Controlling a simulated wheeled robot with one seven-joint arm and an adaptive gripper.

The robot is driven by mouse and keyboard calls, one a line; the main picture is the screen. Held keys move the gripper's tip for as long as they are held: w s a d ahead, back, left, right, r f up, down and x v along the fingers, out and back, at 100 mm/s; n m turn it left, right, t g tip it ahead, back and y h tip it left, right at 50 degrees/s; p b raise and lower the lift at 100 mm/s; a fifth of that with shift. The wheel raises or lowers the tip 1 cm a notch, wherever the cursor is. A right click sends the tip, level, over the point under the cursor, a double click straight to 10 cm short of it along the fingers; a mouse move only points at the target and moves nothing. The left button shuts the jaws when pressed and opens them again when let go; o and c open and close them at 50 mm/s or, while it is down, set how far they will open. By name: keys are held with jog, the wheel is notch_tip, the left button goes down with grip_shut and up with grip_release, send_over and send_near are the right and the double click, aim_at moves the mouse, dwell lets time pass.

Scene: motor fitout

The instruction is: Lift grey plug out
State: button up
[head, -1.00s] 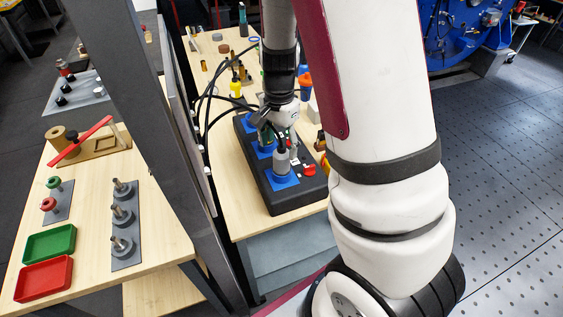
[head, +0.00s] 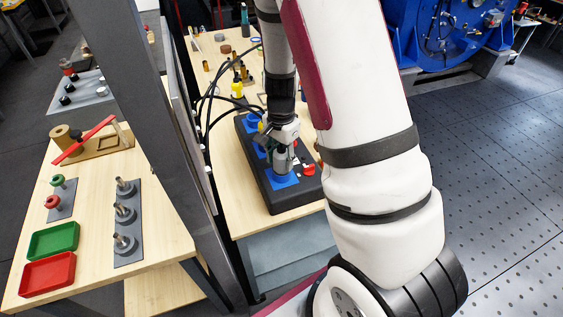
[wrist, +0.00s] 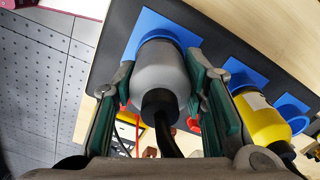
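The grey plug (wrist: 160,75) stands in a socket on a blue square at the near end of a black block (head: 280,206). A black cable runs from its collar, toward the camera in the wrist view. In the head view the plug (head: 283,166) is partly covered by my gripper (head: 281,152). In the wrist view my gripper (wrist: 160,62) has one finger on each side of the grey body, very close to it. The fingers look open around it; firm contact is not visible. The plug's lower end is hidden in the socket.
A yellow plug (wrist: 260,112) sits in the neighbouring blue socket, just beyond the right finger in the wrist view. A red part (head: 308,170) is on the block beside the grey plug. Black cables arch at the left. A dark post (head: 150,140) stands left of the bench.

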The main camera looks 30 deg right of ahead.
aim_at(285, 147)
jog(key=shift+r, duration=0.1)
jog(key=shift+w+r, duration=0.1)
jog(key=shift+r, duration=0.75)
jog(key=shift+s+d+r+b, duration=0.2)
jog(key=shift+r+b, duration=0.05)
jog(key=shift+r, duration=0.2)
jog(key=shift+s+d+r+b, duration=0.15)
jog(key=shift+d+r+b, duration=0.05)
jog(key=shift+r, duration=0.25)
jog(key=s+d+r+b, duration=0.1)
jog(key=s+d+b, duration=0.1)
jog(key=s+d, duration=0.8)
jog(key=shift+s+d+r, duration=0.15)
jog(key=shift+s+d, duration=0.05)
jog(key=shift+d, duration=0.3)
